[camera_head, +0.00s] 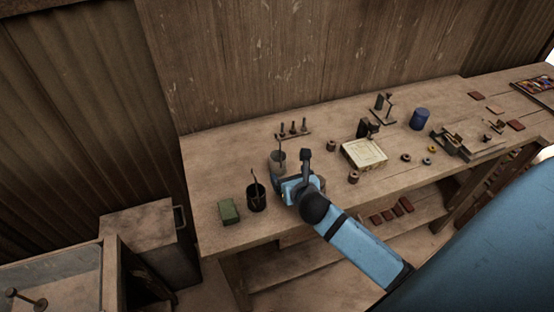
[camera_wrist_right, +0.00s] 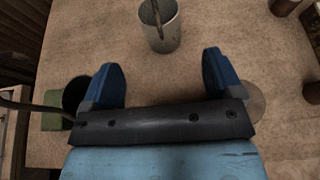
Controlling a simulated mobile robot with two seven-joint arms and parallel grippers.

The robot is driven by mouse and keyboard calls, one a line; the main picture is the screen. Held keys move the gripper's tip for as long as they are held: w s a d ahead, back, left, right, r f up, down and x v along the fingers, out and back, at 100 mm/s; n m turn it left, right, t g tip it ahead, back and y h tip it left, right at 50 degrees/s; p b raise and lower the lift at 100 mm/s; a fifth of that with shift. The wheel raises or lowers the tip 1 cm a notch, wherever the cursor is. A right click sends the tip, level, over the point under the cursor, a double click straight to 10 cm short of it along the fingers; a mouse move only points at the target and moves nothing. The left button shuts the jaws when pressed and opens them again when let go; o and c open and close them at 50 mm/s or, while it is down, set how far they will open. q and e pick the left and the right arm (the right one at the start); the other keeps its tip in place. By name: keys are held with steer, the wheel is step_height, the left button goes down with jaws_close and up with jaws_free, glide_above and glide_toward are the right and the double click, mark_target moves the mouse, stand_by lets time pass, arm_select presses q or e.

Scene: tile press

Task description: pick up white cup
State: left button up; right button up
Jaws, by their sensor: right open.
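The white cup, greyish and round with a thin dark stick standing in it, is on the table in the head view (camera_head: 278,163), just beyond my right gripper and partly hidden by it. In the right wrist view the cup (camera_wrist_right: 162,36) stands ahead of the fingers, around the middle of the gap between them. My right gripper (camera_wrist_right: 162,76) is open with nothing between its two blue fingers. In the head view my right gripper (camera_head: 288,178) is over the table on the near side of the cup. My left gripper is in neither view.
A dark cup with a stick (camera_head: 256,198) and a green block (camera_head: 229,211) stand left of the gripper. A rack with small upright pegs (camera_head: 293,134) is behind the white cup. A pale square tray (camera_head: 362,153) and a blue jar (camera_head: 419,119) are farther right.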

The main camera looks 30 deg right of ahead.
mark_target(281, 165)
steer(key=x, duration=1)
steer(key=shift+f+p, duration=0.2)
steer(key=shift+p, duration=0.15)
steer(key=shift+s, duration=0.1)
steer(key=c, duration=1.1)
steer(key=shift+r, duration=0.1)
